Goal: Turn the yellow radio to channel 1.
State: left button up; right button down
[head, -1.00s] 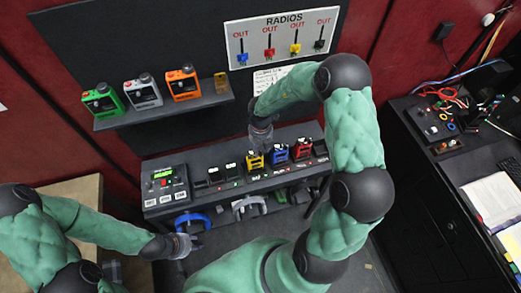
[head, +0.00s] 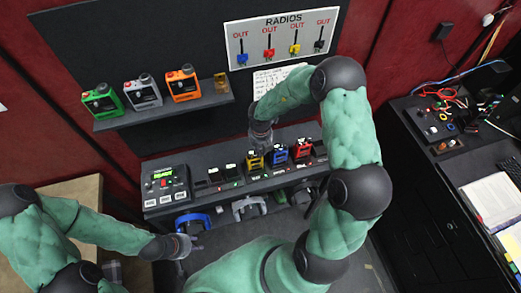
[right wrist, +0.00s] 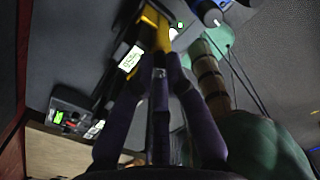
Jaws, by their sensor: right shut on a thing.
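The yellow radio (head: 255,162) stands in the charging rack, left of the blue radio (head: 280,155) and the red radio (head: 302,150). My right gripper (head: 260,141) is at the top of the yellow radio, coming from above and behind. In the right wrist view its fingers (right wrist: 160,62) close on the yellow radio (right wrist: 157,28), covering part of it. Which part is pinched, and the channel number on the knob, cannot be made out. My left gripper (head: 192,243) is low in front of the rack, away from the radios; its fingers are too small to read.
The rack (head: 222,196) has a green-lit panel (head: 163,178) at its left and two dark slots beside it. Headsets hang below, one blue (head: 193,221). A sign with radio pictures (head: 283,37) is on the wall.

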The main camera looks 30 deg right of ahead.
jog(key=shift+r+n+p, duration=0.15)
jog(key=shift+n+p, duration=2.05)
jog(key=shift+p, duration=2)
jog(key=shift+n+p, duration=0.5)
jog(key=c, duration=1.2)
grip_release()
jog(key=shift+f, duration=0.2)
jog(key=shift+c, duration=0.2)
jog(key=shift+r, duration=0.1)
notch_tip(320, 180, up, 12)
